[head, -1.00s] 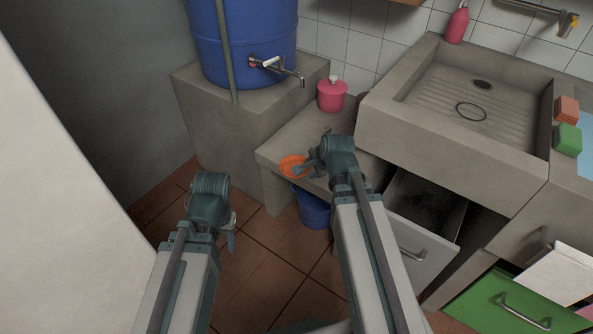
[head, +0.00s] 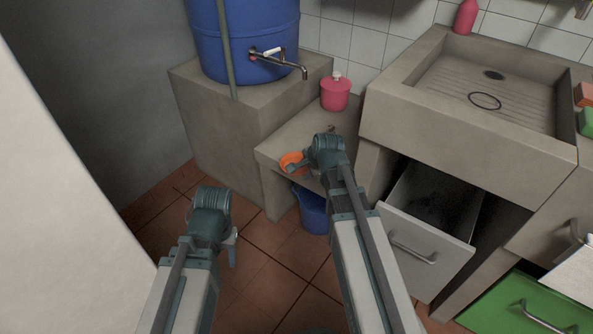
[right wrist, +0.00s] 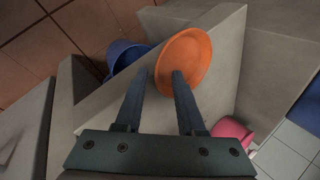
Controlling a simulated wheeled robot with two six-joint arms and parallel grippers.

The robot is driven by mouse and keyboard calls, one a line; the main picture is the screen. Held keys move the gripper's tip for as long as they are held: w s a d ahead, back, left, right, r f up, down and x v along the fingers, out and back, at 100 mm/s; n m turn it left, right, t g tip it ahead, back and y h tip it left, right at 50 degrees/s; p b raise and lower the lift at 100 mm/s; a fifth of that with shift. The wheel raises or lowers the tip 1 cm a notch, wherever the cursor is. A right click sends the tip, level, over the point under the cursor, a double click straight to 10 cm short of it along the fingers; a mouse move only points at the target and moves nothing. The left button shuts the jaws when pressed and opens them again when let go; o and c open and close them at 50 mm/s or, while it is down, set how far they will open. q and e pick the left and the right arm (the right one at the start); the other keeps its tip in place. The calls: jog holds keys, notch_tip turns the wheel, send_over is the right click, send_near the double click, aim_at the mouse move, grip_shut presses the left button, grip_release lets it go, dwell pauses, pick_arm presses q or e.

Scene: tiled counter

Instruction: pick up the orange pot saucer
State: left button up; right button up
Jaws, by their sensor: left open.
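The orange pot saucer (head: 290,160) lies at the front edge of the low concrete shelf, left of my right arm in the head view. My right gripper (head: 298,169) is at the saucer and partly covers it. In the right wrist view, the saucer (right wrist: 193,55) is just beyond the open jaws (right wrist: 160,74). One fingertip overlaps the saucer and the other is just left of its rim; I cannot tell whether they touch it. My left gripper (head: 232,252) is open, hanging low over the floor, away from the saucer.
The concrete shelf (head: 300,140) also holds a pink lidded pot (head: 335,95). A blue bucket (head: 313,212) stands beneath it. A blue barrel (head: 243,40) with a tap stands on a block behind. To the right are a concrete sink (head: 450,150) and an open drawer (head: 425,245).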

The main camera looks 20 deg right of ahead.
jog(key=shift+b+x, duration=0.4)
jog(key=shift+x, duration=0.55)
grip_shut()
dwell(0.6)
